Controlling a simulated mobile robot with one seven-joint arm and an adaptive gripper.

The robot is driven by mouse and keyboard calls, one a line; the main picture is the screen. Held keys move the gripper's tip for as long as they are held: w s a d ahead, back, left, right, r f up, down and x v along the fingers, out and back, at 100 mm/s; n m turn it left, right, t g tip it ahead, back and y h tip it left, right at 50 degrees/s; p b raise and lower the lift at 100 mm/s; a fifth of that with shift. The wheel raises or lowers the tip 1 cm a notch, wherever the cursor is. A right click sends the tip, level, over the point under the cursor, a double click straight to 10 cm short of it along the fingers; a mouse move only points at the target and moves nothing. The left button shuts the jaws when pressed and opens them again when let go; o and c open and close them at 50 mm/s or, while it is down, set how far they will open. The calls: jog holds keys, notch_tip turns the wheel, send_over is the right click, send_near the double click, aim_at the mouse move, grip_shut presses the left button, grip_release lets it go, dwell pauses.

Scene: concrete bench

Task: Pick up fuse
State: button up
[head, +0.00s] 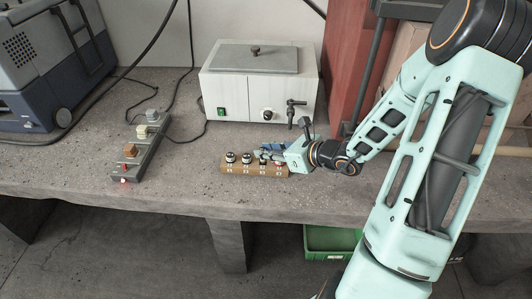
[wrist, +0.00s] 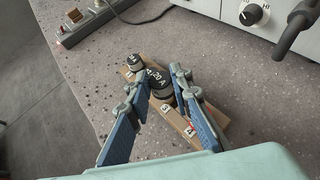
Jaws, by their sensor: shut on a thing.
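A wooden block (head: 256,171) with a row of dark-topped fuses lies on the concrete bench in front of the white box. My gripper (head: 268,150) is over the right part of the block. In the wrist view my gripper (wrist: 161,88) has its blue fingers on both sides of a dark fuse marked 20 A (wrist: 158,84), shut on it. I cannot tell whether this fuse is clear of the block. Numbered labels show on the block (wrist: 208,128) in the wrist view.
The white box (head: 260,85) with a knob and a tap stands just behind the block. A grey power strip (head: 140,152) with plugs lies to the left. A blue-grey case (head: 50,70) is at the far left. Bare bench lies between strip and block.

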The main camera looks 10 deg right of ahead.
jog(key=s+r+p, duration=0.4)
jog(key=s+r, duration=0.3)
jog(key=s, duration=0.1)
jog(key=shift+s+a+r+p, duration=0.2)
jog(key=shift+s+r+p, duration=0.15)
